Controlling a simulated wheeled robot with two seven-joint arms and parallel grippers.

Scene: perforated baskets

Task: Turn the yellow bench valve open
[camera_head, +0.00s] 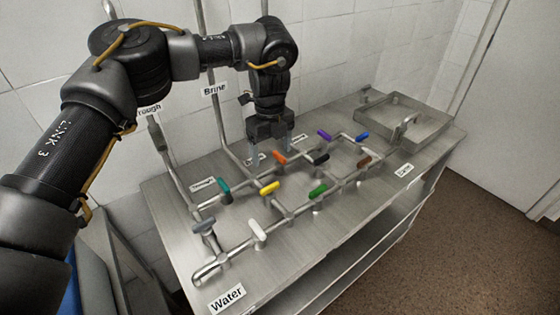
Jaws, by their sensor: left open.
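The yellow valve handle (270,188) sits on the pipework on the steel bench, between the teal handle (224,185) and the green handle (318,190). My left gripper (270,152) points down over the back part of the pipes, behind and above the yellow handle and apart from it. Its two pale fingers are spread, with the orange handle (280,157) close by at their right. I cannot tell whether a finger touches the orange handle. My right gripper is not in view.
White (258,231), grey (204,226), black (318,158), purple (324,135), blue (362,136) and brown (364,161) handles share the pipework. A steel basin (425,122) stands at the bench's right end. Vertical pipes run up the tiled wall.

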